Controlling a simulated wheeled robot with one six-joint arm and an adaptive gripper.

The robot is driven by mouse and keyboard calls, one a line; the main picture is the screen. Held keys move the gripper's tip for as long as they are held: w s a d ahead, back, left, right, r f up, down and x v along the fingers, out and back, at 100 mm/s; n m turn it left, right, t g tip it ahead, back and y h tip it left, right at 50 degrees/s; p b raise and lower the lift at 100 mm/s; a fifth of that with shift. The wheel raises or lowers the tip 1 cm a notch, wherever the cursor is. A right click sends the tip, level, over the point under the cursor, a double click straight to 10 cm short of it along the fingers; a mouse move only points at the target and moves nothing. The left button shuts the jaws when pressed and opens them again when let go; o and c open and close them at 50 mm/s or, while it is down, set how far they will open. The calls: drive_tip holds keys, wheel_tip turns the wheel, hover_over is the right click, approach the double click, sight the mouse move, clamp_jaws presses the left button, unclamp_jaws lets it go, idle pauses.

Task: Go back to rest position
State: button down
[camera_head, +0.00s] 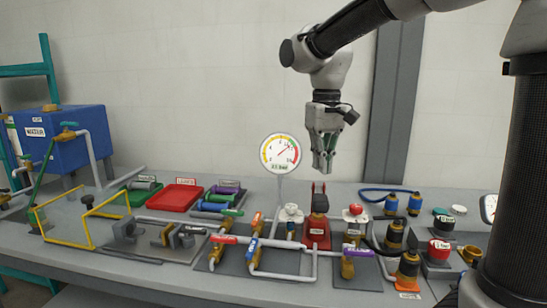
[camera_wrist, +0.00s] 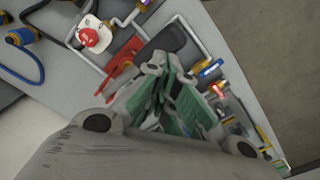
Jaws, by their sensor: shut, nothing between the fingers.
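My gripper (camera_head: 324,168) hangs from the arm in the head view, fingers pointing down. It is above the bench, over the red device with two upright prongs (camera_head: 319,205), and apart from it. The fingers are shut with nothing between them. In the wrist view the gripper (camera_wrist: 158,85) fills the middle, its green-sided fingers close together. The red device (camera_wrist: 122,67) shows there beside the fingertips, partly hidden by them.
A round gauge (camera_head: 280,154) stands left of the gripper. A red tray (camera_head: 175,197), a blue box (camera_head: 60,138) and yellow rails (camera_head: 88,203) are at left. Pipes with coloured valve handles crowd the bench front. Connectors and a blue hose (camera_head: 385,190) are at right. Space above the bench is free.

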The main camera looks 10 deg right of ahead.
drive_tip(key=shift+n, duration=0.3)
drive_tip(key=s+f, duration=0.1)
drive_tip(key=s+d+f, duration=0.1)
drive_tip(key=f, duration=0.1)
drive_tip(key=shift+s+d+f, duration=0.1)
drive_tip(key=shift+s+d, duration=0.1)
drive_tip(key=s+d+m+t, duration=0.3)
drive_tip(key=s+d+t, duration=0.1)
drive_tip(key=s+d, duration=0.9)
drive_tip(key=s+f, duration=0.1)
drive_tip(key=s, duration=0.3)
drive_tip(key=shift+d, duration=0.25)
